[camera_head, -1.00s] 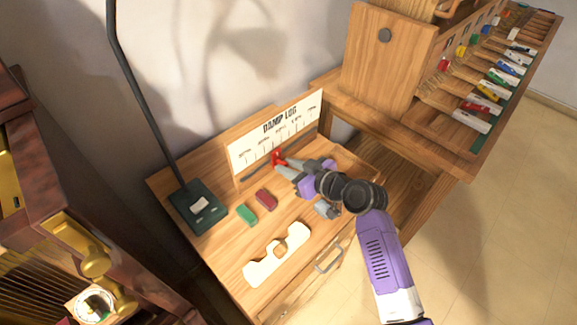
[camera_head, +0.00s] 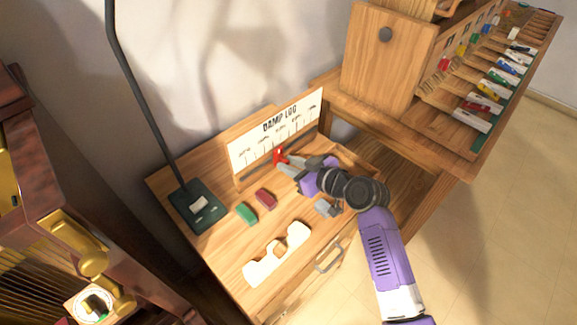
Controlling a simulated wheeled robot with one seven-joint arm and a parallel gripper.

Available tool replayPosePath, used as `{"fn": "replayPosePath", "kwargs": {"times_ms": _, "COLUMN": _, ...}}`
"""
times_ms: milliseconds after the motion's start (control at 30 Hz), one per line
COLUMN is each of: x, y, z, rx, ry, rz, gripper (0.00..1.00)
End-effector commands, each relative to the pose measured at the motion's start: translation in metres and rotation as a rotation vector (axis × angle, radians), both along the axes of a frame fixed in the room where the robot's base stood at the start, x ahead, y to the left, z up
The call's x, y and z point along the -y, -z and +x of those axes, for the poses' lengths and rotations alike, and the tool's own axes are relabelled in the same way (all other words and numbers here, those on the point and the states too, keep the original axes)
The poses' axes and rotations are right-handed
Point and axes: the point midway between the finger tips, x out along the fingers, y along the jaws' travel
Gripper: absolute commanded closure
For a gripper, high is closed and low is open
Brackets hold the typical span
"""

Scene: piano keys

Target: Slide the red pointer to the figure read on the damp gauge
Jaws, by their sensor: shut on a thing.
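The red pointer (camera_head: 280,156) sits at the lower edge of the white DAMP LOG board (camera_head: 276,130), near the middle of its scale. My gripper (camera_head: 284,163) is shut on the red pointer, its fingers reaching in from the right. The figures on the board are too small to read surely. A round white-faced gauge (camera_head: 92,306) shows at the bottom left, inside the dark wooden piano case (camera_head: 50,215). Something dark covers part of its face, and its reading cannot be made out.
On the desk (camera_head: 225,255) lie a green block (camera_head: 246,214), a dark red block (camera_head: 266,199), a cream cut-out piece (camera_head: 277,254) and a grey item (camera_head: 326,207). A lamp base (camera_head: 197,208) stands at the left. A rack of coloured-handled tools (camera_head: 490,90) is at the upper right.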

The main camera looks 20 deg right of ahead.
Motion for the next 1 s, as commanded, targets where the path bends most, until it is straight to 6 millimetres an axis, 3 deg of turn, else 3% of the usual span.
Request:
{"fn": "replayPosePath", "kwargs": {"times_ms": 500, "x": 0.093, "y": 0.005, "z": 0.039, "rx": 0.003, "ry": 0.006, "rz": -0.001, "gripper": 1.00}}
{"fn": "replayPosePath", "kwargs": {"times_ms": 667, "x": 0.104, "y": 0.002, "z": 0.043, "rx": 0.000, "ry": 0.002, "rz": -0.001, "gripper": 1.00}}
{"fn": "replayPosePath", "kwargs": {"times_ms": 967, "x": 0.105, "y": 0.001, "z": 0.043, "rx": -0.001, "ry": 0.001, "rz": 0.000, "gripper": 1.00}}
{"fn": "replayPosePath", "kwargs": {"times_ms": 1000, "x": 0.105, "y": 0.001, "z": 0.043, "rx": -0.001, "ry": 0.002, "rz": 0.000, "gripper": 0.75}}
